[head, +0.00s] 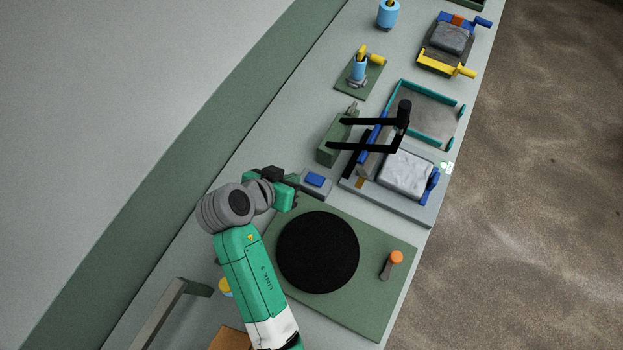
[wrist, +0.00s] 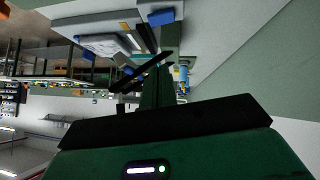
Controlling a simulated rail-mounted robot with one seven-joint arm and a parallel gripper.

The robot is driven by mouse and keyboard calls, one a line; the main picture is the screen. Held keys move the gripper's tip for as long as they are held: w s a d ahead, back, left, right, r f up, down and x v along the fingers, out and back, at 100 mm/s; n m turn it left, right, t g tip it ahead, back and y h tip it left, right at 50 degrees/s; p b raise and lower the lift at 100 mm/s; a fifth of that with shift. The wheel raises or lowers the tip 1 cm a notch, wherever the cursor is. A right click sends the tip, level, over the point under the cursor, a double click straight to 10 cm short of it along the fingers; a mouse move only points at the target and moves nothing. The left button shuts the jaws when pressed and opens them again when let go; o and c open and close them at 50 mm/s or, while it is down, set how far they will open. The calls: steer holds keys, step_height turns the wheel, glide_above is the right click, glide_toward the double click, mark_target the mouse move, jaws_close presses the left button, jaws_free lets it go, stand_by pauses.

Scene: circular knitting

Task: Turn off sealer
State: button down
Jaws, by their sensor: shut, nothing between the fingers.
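The sealer stands right of centre in the head view, with a grey base (head: 385,203), a raised black lever frame (head: 372,147) and a blue bar. A wrapped grey pack (head: 406,172) lies on its front part. A green box (head: 338,140) with a small grey knob stands behind it. A small grey box with a blue button (head: 315,180) sits at its near left; which control is the power switch is not clear. My gripper (head: 293,181) is shut and empty, just left of the blue button, apparently apart from it. Blue parts show upside down in the wrist view (wrist: 162,18).
A black round disc (head: 318,252) on a green plate, with an orange-topped lever (head: 392,262), lies near my arm. A teal-edged tray (head: 428,112) stands beyond the sealer. A blue and yellow fixture (head: 359,70) stands farther back. The bench's right edge drops to brown floor.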

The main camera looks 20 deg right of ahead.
steer(key=shift+d, duration=0.1)
glide_toward(321, 176)
steer(key=w+d, duration=0.2)
steer(key=shift+w+d+r, duration=0.25)
steer(key=f, duration=0.2)
steer(key=d+f, duration=0.1)
steer(key=f, duration=0.1)
steer(key=shift+s+f, duration=0.1)
steer(key=shift+f, duration=0.05)
steer(key=shift+f, duration=0.1)
